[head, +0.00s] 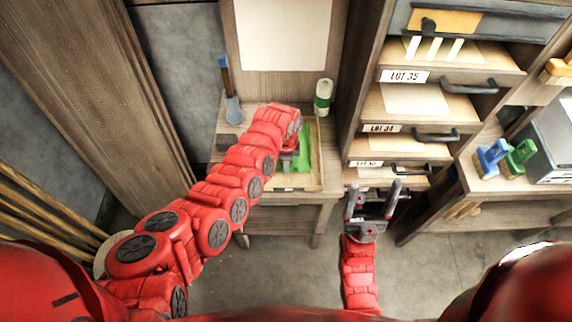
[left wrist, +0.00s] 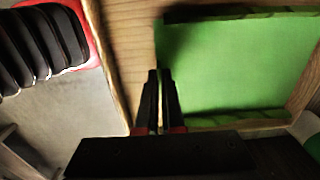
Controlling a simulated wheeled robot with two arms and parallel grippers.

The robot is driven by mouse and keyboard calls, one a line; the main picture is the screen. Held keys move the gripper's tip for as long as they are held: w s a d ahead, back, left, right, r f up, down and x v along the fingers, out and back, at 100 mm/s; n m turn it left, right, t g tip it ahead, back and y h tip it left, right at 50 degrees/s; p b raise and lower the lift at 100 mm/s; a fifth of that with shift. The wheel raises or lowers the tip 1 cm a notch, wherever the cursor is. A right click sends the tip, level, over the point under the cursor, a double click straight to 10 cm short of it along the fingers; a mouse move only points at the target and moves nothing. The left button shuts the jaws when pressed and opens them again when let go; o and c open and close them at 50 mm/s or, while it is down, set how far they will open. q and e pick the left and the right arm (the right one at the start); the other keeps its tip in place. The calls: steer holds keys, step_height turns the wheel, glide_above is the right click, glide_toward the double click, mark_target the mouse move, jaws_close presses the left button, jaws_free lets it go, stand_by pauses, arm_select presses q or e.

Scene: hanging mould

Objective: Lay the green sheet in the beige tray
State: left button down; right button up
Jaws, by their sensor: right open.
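The green sheet (head: 304,150) is inside the beige tray (head: 318,183) on the wooden bench, partly hidden by my left arm. In the left wrist view the sheet (left wrist: 235,65) covers most of the tray, and its top and bottom edges look turned up along the walls. A strip of bare tray floor (left wrist: 127,45) shows left of it. My left gripper (head: 287,160) is over the tray; in the wrist view its fingers (left wrist: 160,75) are together at the sheet's left edge and appear to pinch it. My right gripper (head: 373,188) is open and empty, low in front of the drawers.
A green and white bottle (head: 323,96) stands behind the tray, and a blue-handled tool (head: 229,90) stands at the bench's left. A drawer cabinet (head: 400,128) rises at right. Blue and green brushes (head: 491,158) lie on the right bench. Floor is clear in front.

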arm_select(q)
steer(key=shift+f, duration=0.25)
steer(key=shift+f, duration=0.15)
steer(key=c, duration=1.1)
jaws_free()
steer(key=shift+o, duration=0.2)
steer(key=shift+r, duration=0.25)
step_height(320, 180, up, 12)
steer(key=b, duration=0.2)
